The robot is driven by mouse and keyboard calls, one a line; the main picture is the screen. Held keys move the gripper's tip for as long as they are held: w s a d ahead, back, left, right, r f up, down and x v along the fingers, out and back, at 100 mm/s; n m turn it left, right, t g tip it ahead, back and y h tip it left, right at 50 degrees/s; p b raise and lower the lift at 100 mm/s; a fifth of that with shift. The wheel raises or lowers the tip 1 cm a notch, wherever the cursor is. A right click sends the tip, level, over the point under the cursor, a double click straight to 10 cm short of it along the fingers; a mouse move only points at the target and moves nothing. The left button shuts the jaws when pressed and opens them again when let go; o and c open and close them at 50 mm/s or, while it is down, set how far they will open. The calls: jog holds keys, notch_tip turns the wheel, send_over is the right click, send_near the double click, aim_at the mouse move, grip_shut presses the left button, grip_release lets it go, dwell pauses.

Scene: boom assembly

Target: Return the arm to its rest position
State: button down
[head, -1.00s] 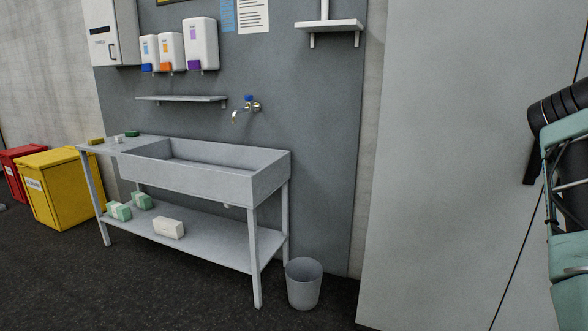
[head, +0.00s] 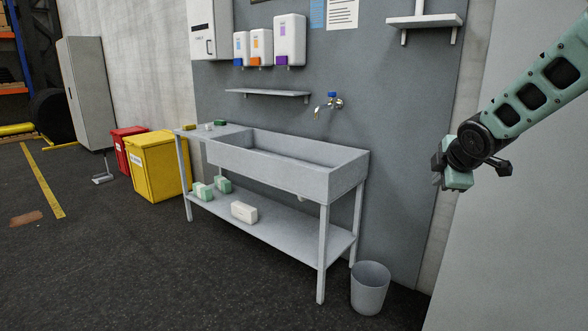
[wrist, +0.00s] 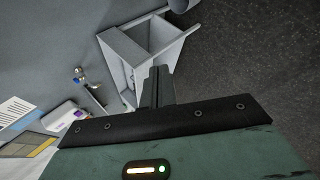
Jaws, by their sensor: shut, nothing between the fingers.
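My arm (head: 535,88) reaches in from the right edge of the head view, green with dark oval openings. My gripper (head: 437,168) is at its end, in the air to the right of the sink and in front of the grey wall panel. In the wrist view my gripper's fingers (wrist: 157,88) are together and hold nothing. Beyond them in that view is the sink stand (wrist: 125,62), apart from the fingers.
The grey sink stand (head: 345,183) is at the centre, with a tap (head: 333,103) above. A grey bin (head: 369,290) stands at its right foot. Yellow (head: 160,170) and red (head: 122,150) bins stand left. A small shelf (head: 425,21) is above my gripper.

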jog(key=s+a+f+m+g+y, duration=0.1)
jog(key=s+a+f+m+g, duration=0.1)
jog(key=s+a, duration=0.65)
jog(key=s+a+f+m+g+y, duration=0.2)
jog(key=s+a+f, duration=0.1)
jog(key=s+a, duration=0.6)
jog(key=s+a+f+m+g, duration=0.1)
jog(key=s+a+g, duration=0.1)
jog(key=s, duration=0.8)
jog(key=s+a+f+m+g, duration=0.2)
jog(key=s+a, duration=0.2)
jog(key=s, duration=0.7)
jog(key=shift+s+a+f+m+g+h, duration=0.2)
jog(key=shift+s+a+m+g+h, duration=0.1)
jog(key=shift+a+g+h, duration=0.1)
